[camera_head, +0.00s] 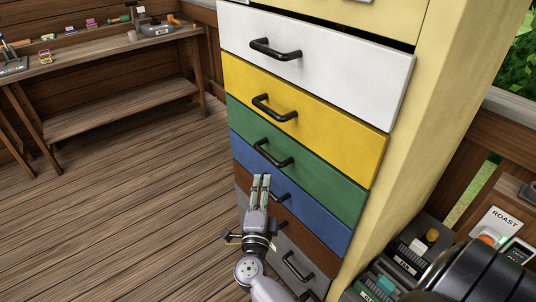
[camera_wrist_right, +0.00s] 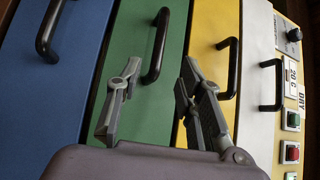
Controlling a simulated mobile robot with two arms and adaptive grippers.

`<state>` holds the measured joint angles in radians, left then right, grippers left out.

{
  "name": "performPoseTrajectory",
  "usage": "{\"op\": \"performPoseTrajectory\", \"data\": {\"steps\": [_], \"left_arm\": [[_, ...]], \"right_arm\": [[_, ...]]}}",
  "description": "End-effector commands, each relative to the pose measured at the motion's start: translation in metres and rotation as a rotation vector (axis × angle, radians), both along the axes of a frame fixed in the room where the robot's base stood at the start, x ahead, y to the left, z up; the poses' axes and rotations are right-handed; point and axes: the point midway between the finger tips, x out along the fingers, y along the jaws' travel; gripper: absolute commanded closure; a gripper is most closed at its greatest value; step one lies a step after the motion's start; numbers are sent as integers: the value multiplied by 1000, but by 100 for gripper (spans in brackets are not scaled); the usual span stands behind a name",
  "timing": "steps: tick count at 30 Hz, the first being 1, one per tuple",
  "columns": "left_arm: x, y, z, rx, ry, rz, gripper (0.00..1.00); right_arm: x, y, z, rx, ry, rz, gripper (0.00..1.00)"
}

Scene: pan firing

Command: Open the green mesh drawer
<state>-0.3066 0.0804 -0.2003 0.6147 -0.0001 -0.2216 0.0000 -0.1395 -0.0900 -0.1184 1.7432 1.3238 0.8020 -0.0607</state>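The green drawer (camera_head: 330,185) is flush with its neighbours in the cabinet, between the yellow drawer above and the blue drawer below. Its black bar handle (camera_head: 272,153) is free of any finger. My right gripper (camera_head: 261,180) is in front of the cabinet, just below that handle in the head view, overlapping the blue drawer. In the wrist view the right gripper (camera_wrist_right: 158,92) is open and empty, and the green drawer's handle (camera_wrist_right: 157,45) shows in the gap beyond its fingertips. No mesh is visible on the green front. My left gripper is not in view.
The yellow drawer (camera_head: 330,128) and blue drawer (camera_head: 318,213) have similar bar handles. The white drawer (camera_head: 350,75) has a dark gap above it. A wooden workbench (camera_head: 100,55) stands at left, with clear plank floor (camera_head: 140,200) before it. Control panels (camera_head: 400,262) are at lower right.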

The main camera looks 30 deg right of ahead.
Motion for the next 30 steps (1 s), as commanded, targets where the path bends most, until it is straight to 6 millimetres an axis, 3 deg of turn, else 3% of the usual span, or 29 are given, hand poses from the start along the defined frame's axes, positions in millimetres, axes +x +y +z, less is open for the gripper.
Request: {"op": "performPoseTrajectory", "data": {"steps": [6,15,30], "left_arm": [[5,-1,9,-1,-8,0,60],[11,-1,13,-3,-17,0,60],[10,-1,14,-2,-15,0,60]], "right_arm": [[39,-32,9,-5,-1,1,65],[79,-65,15,-4,1,2,65],[91,-76,15,-2,2,2,66]]}}
